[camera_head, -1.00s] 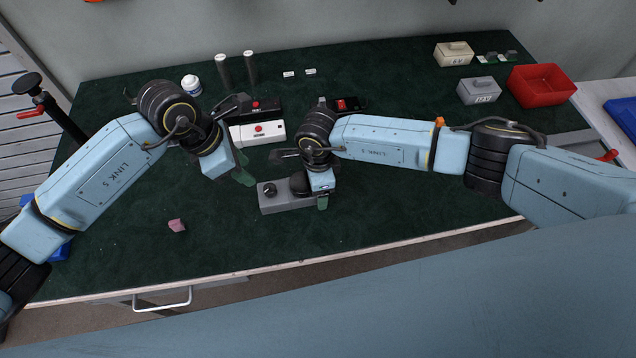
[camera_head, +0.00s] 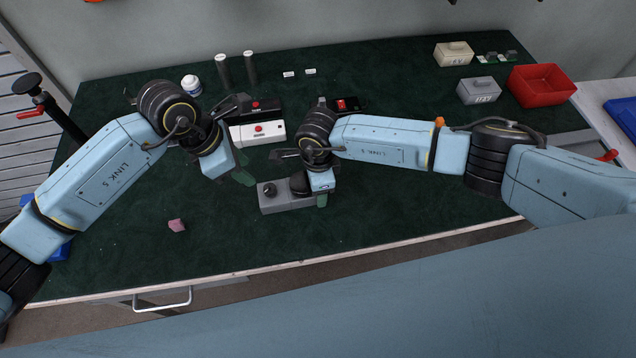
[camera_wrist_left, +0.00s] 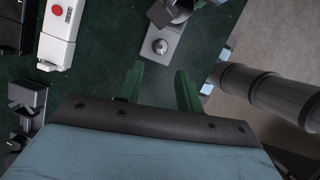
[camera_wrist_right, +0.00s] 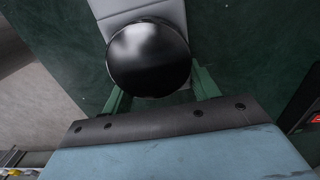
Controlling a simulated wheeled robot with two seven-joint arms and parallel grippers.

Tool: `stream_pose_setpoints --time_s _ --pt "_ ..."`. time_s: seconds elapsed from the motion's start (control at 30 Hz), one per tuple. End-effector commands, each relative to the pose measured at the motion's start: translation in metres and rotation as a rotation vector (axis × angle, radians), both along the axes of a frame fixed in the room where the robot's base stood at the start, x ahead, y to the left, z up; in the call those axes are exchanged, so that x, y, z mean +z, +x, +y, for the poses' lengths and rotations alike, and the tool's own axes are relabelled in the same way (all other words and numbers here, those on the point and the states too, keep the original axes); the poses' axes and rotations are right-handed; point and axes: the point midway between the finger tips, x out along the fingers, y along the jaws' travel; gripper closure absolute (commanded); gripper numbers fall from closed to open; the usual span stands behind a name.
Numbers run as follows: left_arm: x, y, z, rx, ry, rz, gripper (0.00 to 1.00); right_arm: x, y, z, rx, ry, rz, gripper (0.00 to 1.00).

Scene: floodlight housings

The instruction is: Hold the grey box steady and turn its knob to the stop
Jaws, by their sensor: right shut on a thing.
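The grey box (camera_head: 285,207) lies on the green bench top near the middle. Its small knob (camera_head: 270,189) is at its left end, and a black dome (camera_wrist_right: 150,58) is on the box in the right wrist view. My right gripper (camera_wrist_right: 160,95) is shut on the box, with its fingers on either side below the dome. My left gripper (camera_head: 243,172) is open and empty, above and left of the knob end, apart from the box. In the left wrist view the box end with the knob (camera_wrist_left: 160,46) lies beyond the open fingertips.
A white box (camera_head: 257,133) and a black box (camera_head: 262,106), each with a red button, stand behind. A pink lump (camera_head: 177,225) lies front left. A red bin (camera_head: 541,86) and lidded boxes (camera_head: 479,91) are back right. The front middle of the bench is clear.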

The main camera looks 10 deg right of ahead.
Motion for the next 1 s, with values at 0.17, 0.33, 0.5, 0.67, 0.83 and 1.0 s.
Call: stream_pose_setpoints --time_s 0.17,0.33,0.5,0.67,0.83,1.0 --pt "0.000 0.000 0.000 0.000 0.000 0.000 0.64 0.000 0.000 0.000 0.000 0.000 0.000 0.66" --pt "0.000 0.000 0.000 0.000 0.000 0.000 0.52 0.000 0.000 0.000 0.000 0.000 0.000 0.66" --pt "-0.002 -0.003 -0.002 0.059 -0.028 0.034 0.52 0.000 0.000 0.000 0.000 0.000 0.000 0.66" --pt "-0.005 -0.011 -0.010 0.287 -0.131 0.172 0.52 0.000 0.000 0.000 0.000 0.000 0.000 0.66" --pt "-0.009 -0.020 -0.015 0.655 -0.272 0.419 0.52 0.000 0.000 0.000 0.000 0.000 0.000 0.66" --pt "-0.013 -0.026 -0.013 1.024 -0.387 0.706 0.52 0.000 0.000 0.000 0.000 0.000 0.000 0.66"
